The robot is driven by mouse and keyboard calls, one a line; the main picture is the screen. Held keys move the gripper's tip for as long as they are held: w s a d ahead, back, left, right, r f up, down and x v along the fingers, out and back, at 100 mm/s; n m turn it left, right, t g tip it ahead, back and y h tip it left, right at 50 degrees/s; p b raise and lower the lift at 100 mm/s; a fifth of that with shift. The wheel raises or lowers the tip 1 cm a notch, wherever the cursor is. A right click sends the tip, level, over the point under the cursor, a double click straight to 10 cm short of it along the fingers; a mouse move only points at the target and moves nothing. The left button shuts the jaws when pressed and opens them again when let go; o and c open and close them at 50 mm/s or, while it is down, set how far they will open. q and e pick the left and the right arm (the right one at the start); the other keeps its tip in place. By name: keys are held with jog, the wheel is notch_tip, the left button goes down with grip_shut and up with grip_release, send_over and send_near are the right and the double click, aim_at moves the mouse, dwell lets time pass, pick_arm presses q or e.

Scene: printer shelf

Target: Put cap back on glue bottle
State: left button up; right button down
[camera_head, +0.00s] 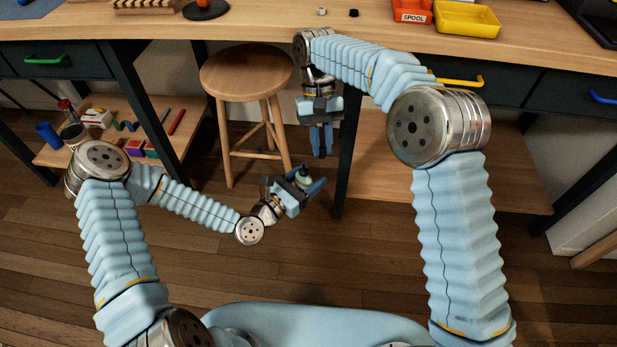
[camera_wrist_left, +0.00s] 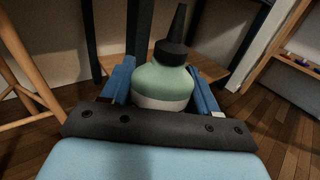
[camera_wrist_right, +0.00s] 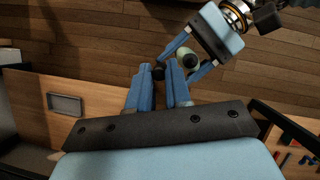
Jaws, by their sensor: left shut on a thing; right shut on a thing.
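The glue bottle (camera_wrist_left: 165,82) is pale green with a white lower band, a black collar and a tapered black nozzle (camera_wrist_left: 177,25). My left gripper (camera_head: 305,188) is shut on its body and holds it in the air, nozzle up; the bottle shows in the head view too (camera_head: 303,179). My right gripper (camera_head: 322,155) points down above and just right of the bottle. Its fingers (camera_wrist_right: 160,75) are nearly together on a small dark piece (camera_wrist_right: 158,73), seemingly the cap, mostly hidden by the fingers. In the right wrist view the bottle (camera_wrist_right: 187,57) is beside those fingertips, apart from the cap.
A round wooden stool (camera_head: 247,72) stands behind the grippers. A dark table leg (camera_head: 350,150) is close right of them. The workbench (camera_head: 270,15) carries a yellow bin (camera_head: 467,18) and a red spool box (camera_head: 412,11). A low shelf (camera_head: 165,110) is at the left.

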notch_tip(320, 180, up, 3)
send_over(304, 181)
jog(key=w, duration=0.2)
jog(key=shift+w+a+f+n, duration=0.15)
jog(key=shift+w+a+n, duration=0.05)
jog(key=shift+n, duration=0.2)
jog(key=shift+f, duration=2)
jog(key=shift+f, duration=0.9)
jog(key=shift+f, duration=0.6)
jog(key=c, duration=1)
grip_release()
